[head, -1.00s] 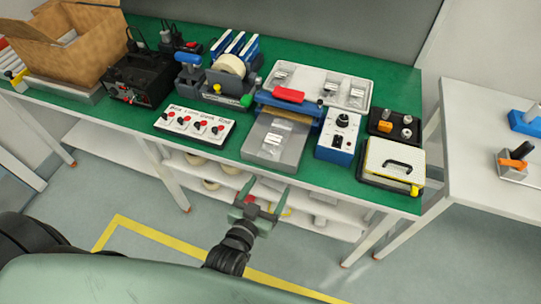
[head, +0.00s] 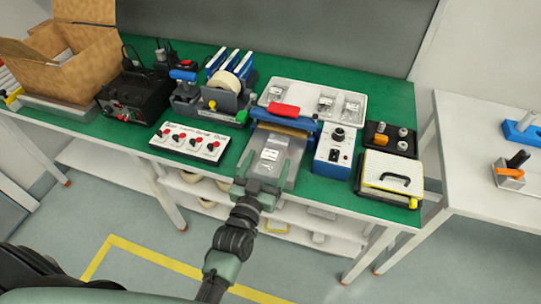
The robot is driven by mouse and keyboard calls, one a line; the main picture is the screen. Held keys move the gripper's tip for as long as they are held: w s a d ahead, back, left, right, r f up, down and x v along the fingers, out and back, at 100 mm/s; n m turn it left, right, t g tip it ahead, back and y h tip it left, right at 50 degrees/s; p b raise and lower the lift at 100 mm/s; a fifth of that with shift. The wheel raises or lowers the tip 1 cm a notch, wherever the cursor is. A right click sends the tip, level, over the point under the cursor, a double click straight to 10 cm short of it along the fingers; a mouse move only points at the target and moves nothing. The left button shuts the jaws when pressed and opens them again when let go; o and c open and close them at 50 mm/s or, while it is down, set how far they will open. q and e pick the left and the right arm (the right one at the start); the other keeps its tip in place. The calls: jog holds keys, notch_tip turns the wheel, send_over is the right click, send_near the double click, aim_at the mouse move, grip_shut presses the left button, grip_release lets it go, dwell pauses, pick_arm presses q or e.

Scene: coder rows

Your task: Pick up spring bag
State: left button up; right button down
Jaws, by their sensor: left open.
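A small clear bag with a white label (head: 270,155) lies on the grey plate (head: 291,160) of the heat sealer at the bench's middle. More small bags lie in the white tray (head: 304,94) behind it: one at the left (head: 275,93) and others at the right (head: 325,104). The contents are too small to tell, so I cannot say which holds springs. My left gripper (head: 262,184) is open and empty at the front edge of the grey plate, just in front of the bag there. My right gripper is out of view.
The sealer's blue and red press bar (head: 285,110) stands behind the bag. A switch panel (head: 190,142) sits to the left, a blue control box (head: 335,150) to the right. A yellow-edged case (head: 390,178) is farther right on the green bench (head: 135,155).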

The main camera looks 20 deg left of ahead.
pick_arm(q)
jog(key=c, duration=1.6)
jog(key=shift+r, duration=0.1)
